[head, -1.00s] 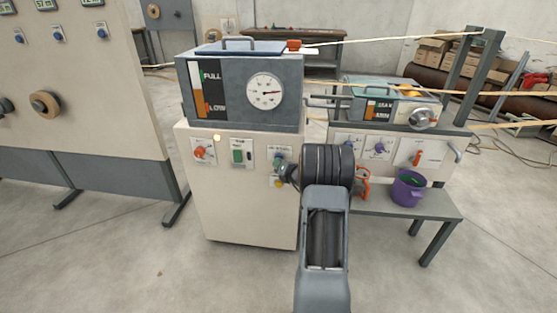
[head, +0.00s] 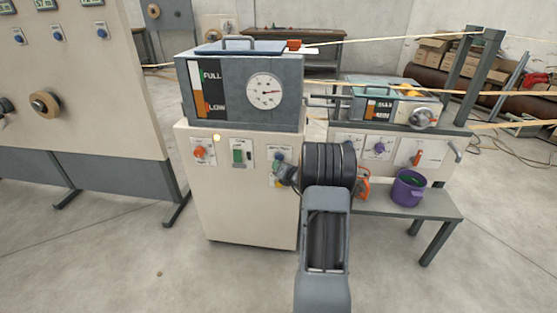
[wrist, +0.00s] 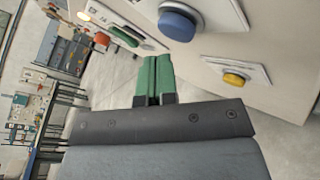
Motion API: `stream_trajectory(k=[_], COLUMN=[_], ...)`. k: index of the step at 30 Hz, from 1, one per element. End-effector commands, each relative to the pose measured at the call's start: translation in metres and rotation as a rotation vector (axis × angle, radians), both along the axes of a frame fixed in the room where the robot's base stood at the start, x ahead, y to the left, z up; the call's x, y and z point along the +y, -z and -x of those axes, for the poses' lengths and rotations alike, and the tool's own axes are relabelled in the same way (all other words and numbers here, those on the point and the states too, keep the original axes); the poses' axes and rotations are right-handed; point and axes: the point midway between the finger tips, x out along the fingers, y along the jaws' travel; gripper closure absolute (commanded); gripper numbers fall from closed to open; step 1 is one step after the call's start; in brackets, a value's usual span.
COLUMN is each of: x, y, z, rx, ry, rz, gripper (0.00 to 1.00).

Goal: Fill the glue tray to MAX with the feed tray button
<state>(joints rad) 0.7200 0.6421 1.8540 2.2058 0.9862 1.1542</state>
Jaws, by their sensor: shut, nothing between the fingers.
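The glue tray (head: 353,112) sits at the right on a bench. Its level window (head: 379,109) has an orange column beside MAX and a lower label, too small to read exactly. In the head view my wrist hides part of the panel.
The glue tank (head: 243,115) with a FULL/LOW window and dial stands on the cabinet. An orange knob (head: 199,152) and a green switch (head: 238,156) are left of the buttons. A purple bucket (head: 408,188) stands on the low bench (head: 430,204). The floor in front is open.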

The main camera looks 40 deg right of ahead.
Motion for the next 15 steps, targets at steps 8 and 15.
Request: stream_trajectory(k=[8,15], x=[0.002,0.018], y=[0.0,0.001], z=[0.002,0.018], rx=[0.001,0.002], ry=[0.0,-0.001], rz=[-0.001,-0.001], gripper=[1.0,1.0])
